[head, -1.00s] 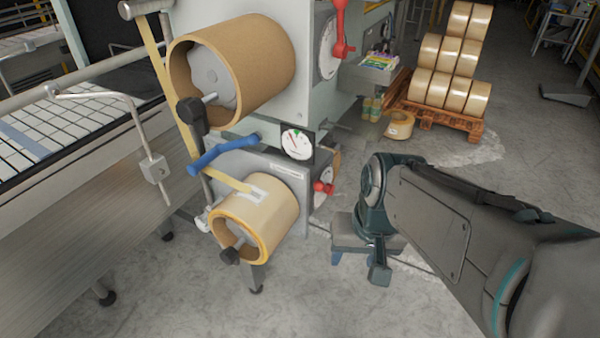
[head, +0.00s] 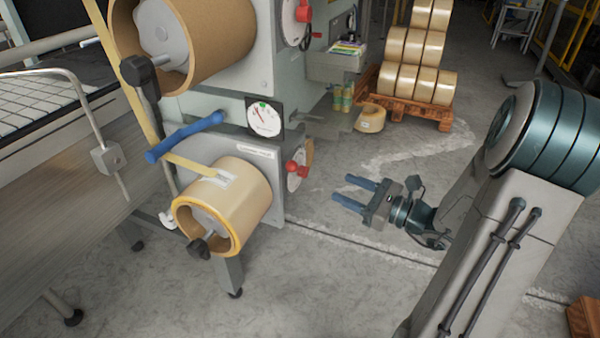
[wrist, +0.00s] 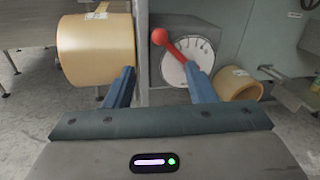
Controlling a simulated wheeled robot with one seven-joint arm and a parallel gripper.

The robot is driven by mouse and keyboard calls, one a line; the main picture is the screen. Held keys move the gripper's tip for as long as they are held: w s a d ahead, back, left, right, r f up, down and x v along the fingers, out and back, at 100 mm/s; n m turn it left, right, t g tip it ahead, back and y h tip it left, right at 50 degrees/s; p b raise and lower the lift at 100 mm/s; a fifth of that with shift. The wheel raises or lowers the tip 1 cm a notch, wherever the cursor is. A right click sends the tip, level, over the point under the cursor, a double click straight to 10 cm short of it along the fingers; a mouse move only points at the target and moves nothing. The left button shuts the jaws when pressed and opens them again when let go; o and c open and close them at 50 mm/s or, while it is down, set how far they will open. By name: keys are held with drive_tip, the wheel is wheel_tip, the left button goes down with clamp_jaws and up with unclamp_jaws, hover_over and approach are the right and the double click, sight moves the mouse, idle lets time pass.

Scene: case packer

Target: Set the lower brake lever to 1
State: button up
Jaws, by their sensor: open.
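The lower brake lever (head: 296,170) is red and sits on a white round dial (head: 303,157) on the side of the lower grey housing. In the wrist view the red lever (wrist: 168,42) points up and left across the dial (wrist: 196,52), which has marks along its edge; the numbers are too small to read. My gripper (head: 354,189) is open and empty, its blue fingers toward the lever from the right, with a gap between.
A lower tape roll (head: 250,195) and an upper roll (head: 235,30) stick out left of the dials. A red upper lever (head: 303,12) is above. A loose roll (head: 370,118) and a pallet (head: 440,113) of rolls stand behind. Floor around my gripper is clear.

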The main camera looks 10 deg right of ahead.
sight(300, 169)
drive_tip(key=x, duration=1.3)
drive_tip(key=shift+w+a, duration=0.25)
